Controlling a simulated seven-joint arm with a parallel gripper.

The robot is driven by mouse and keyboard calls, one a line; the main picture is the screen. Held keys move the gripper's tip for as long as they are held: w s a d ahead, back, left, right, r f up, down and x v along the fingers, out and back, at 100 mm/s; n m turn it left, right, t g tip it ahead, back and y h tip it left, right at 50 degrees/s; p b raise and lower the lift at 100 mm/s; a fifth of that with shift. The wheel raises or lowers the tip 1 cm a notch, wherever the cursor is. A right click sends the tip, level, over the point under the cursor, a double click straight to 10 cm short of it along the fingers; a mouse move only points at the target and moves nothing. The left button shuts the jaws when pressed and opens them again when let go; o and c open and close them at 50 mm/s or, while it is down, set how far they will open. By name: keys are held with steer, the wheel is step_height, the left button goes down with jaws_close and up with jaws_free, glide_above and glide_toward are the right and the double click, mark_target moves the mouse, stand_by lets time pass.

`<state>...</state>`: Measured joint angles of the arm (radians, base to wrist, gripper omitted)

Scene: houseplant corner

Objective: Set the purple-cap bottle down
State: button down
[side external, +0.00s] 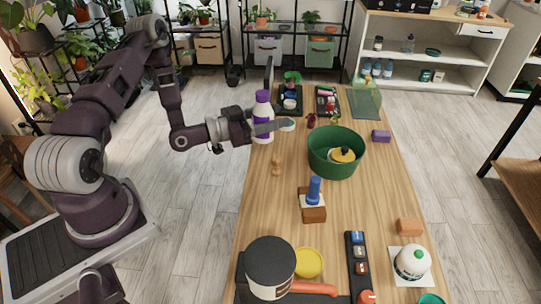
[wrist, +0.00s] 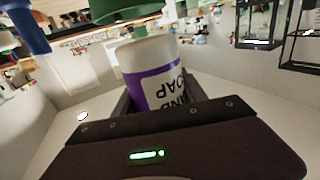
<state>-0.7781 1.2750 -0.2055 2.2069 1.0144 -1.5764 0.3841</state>
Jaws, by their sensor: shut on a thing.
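The purple-cap bottle (side external: 263,112) is white with a purple cap and a purple label band. It is upright near the left edge of the wooden table (side external: 262,205). My gripper (side external: 268,127) reaches in level from the left and is shut on the bottle's body. In the wrist view, the bottle (wrist: 155,75) sits between the fingers, its printed label upside down in the picture and its cap not visible. I cannot tell whether its base touches the table.
A green bowl (side external: 325,163) holding a yellow-and-dark item stands right of the bottle. A small wooden figure (side external: 277,165) stands in front. Dark trays (side external: 289,101) with small items lie behind. A blue-handled item (side external: 314,190) stands mid-table.

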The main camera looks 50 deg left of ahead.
steer(key=s+d+r+m+g+h, duration=0.1)
steer(key=s+d+r+m+h, duration=0.1)
steer(key=s+d+r+h, duration=0.3)
steer(key=w+a+f+n+t+y, duration=0.1)
steer(key=w+a+f+n+y, duration=0.2)
steer(key=w+a+y, duration=0.3)
steer(key=w+a+f+n+t+y, duration=0.1)
steer(key=w+a+f+n+y, duration=0.2)
steer(key=w+a+f+y, duration=0.2)
steer(key=w+a+y, duration=0.1)
steer(key=w+a, duration=0.2)
steer(key=w, duration=0.2)
steer(key=shift+a+n, duration=0.4)
steer(key=shift+f, duration=0.15)
step_height(320, 180, down, 10)
steer(key=shift+r, duration=0.25)
steer(key=shift+f, duration=0.1)
steer(key=c, duration=0.6)
jaws_free()
steer(key=shift+f, duration=0.1)
steer(key=shift+c, duration=0.2)
